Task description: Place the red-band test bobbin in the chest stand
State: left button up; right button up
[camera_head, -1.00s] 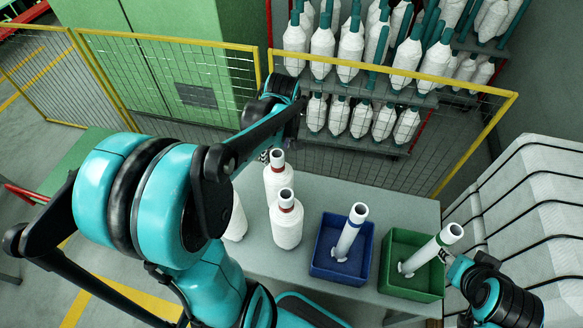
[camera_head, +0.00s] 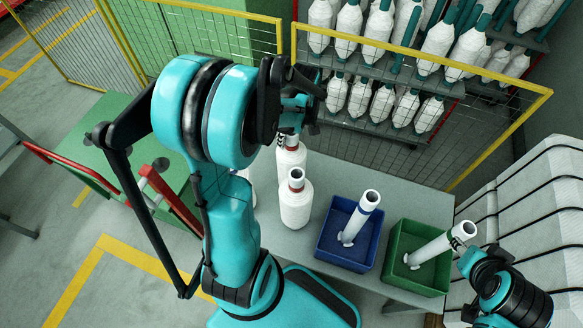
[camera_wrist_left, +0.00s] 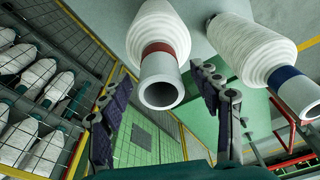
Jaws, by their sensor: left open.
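A white bobbin with a red band (camera_wrist_left: 158,48) fills the top middle of the left wrist view, its hollow tube end facing the camera. My left gripper (camera_wrist_left: 165,108) is open, its fingers apart on either side below that tube end. A blue-band bobbin (camera_wrist_left: 262,50) is to its right. In the head view my left gripper (camera_head: 295,118) is over a rear white bobbin (camera_head: 291,160), hiding its top. A front bobbin (camera_head: 296,205) has a dark reddish collar. My right gripper (camera_head: 464,250) is by a tilted tube; its fingers are unclear. I cannot identify the chest stand.
The grey table (camera_head: 390,183) also bears a blue bin (camera_head: 345,258) and a green bin (camera_head: 418,277), each with a tilted white tube. A yellow-framed mesh fence (camera_head: 400,72) runs behind it. Beyond is a rack of bobbins (camera_head: 380,28). A white wrapped stack (camera_head: 540,205) is at right.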

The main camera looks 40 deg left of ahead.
pick_arm(q)
grip_shut()
